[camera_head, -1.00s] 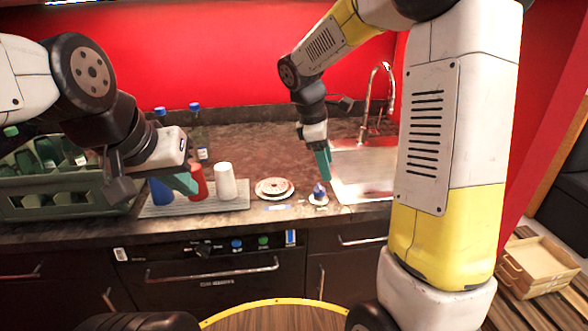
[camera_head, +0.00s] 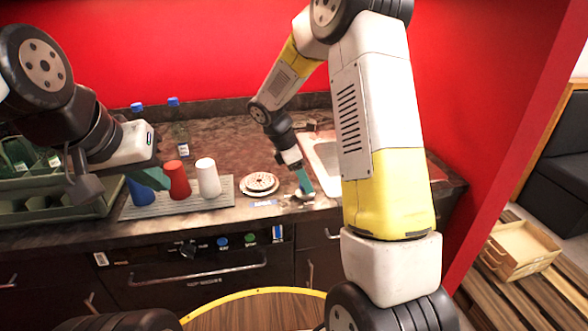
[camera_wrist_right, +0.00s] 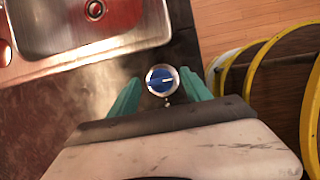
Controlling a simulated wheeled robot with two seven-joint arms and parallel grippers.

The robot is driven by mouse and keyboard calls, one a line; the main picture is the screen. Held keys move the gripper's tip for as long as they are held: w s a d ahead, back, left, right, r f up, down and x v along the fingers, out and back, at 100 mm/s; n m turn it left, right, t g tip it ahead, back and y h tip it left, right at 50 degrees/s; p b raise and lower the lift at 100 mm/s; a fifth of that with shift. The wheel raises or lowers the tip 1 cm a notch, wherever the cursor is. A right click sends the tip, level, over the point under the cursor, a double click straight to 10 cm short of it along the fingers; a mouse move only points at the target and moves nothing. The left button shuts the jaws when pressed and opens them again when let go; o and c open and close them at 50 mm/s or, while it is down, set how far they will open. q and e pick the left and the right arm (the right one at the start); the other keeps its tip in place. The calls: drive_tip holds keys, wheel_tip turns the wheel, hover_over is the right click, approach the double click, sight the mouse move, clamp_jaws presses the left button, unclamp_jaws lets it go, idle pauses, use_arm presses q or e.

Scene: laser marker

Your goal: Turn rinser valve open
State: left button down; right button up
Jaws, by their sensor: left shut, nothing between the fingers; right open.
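The rinser valve is a round blue knob (camera_wrist_right: 161,79) with a white pointer line, in a silver ring, on the counter near the sink. My right gripper (camera_wrist_right: 159,86) is open, one teal finger on each side of the knob. I cannot tell whether either finger touches it. In the head view my right gripper (camera_head: 305,183) is low over the valve (camera_head: 299,196) and hides most of it.
A blue, a red (camera_head: 179,181) and a white cup (camera_head: 208,178) stand on a grey ribbed mat (camera_head: 225,197). Stacked plates (camera_head: 261,184) lie left of the valve. The metal sink (camera_wrist_right: 75,28) is behind it. A green rack (camera_head: 60,210) is at far left.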

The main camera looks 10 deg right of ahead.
clamp_jaws()
drive_tip(key=shift+m, duration=0.4)
drive_tip(key=m+g, duration=0.1)
drive_tip(key=m, duration=0.3)
drive_tip(key=shift+w+g+y, duration=0.15)
drive_tip(key=shift+g+y, duration=0.15)
drive_tip(key=shift+g, duration=0.1)
drive_tip(key=m, duration=0.2)
drive_tip(key=m+g, duration=0.1)
drive_tip(key=m, duration=0.1)
drive_tip(key=shift+w+m+g+y, duration=0.1)
drive_tip(key=shift+m+g+y, duration=0.2)
drive_tip(key=shift+y, duration=0.1)
drive_tip(key=m+y, duration=0.1)
drive_tip(key=m, duration=0.3)
drive_tip(key=shift+w+d+g, duration=0.1)
drive_tip(key=shift+d+g, duration=0.05)
drive_tip(key=shift+g, duration=0.25)
drive_tip(key=shift+d+m+y, duration=0.1)
drive_tip(key=shift+m+y, duration=0.9)
drive_tip(key=shift+m, duration=1.2)
